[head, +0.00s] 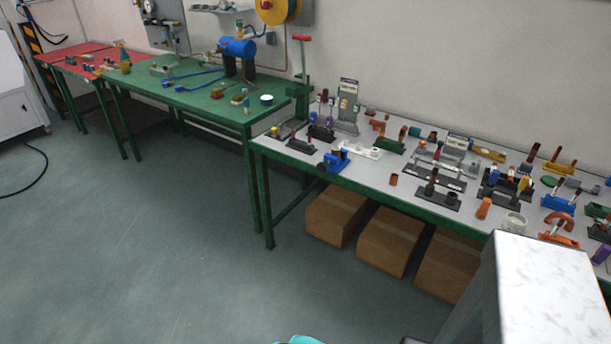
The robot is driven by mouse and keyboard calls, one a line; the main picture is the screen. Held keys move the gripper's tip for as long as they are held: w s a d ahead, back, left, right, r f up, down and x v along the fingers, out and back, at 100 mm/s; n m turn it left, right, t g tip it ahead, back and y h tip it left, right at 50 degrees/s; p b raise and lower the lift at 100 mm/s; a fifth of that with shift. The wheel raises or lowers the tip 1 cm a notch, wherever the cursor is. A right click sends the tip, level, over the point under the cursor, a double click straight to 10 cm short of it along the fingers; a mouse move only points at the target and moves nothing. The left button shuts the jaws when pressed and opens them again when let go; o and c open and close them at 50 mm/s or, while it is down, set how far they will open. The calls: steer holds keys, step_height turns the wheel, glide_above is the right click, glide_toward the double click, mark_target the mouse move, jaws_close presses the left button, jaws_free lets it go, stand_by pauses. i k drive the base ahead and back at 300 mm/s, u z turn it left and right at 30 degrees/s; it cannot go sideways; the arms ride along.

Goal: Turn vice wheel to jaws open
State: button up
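A small blue device (336,161), which looks like the vice, sits at the front left edge of the grey-topped bench (373,173). A dark round part shows at its front left, over the bench edge; it may be the wheel. The device is too small here to tell how far its jaws are apart. My gripper is not in view, so its state and its distance from the vice do not show.
Many small fixtures crowd the grey bench, with cardboard boxes (390,240) beneath. A green bench (205,98) and a red bench (75,52) stand further left. A white block (545,285) fills the lower right. The floor (150,240) in front is clear.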

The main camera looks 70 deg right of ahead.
mark_target(322, 167)
steer(key=z, duration=0.05)
steer(key=i, duration=1.6)
steer(key=z, duration=4.7)
steer(key=i, duration=0.1)
steer(key=u, duration=3.2)
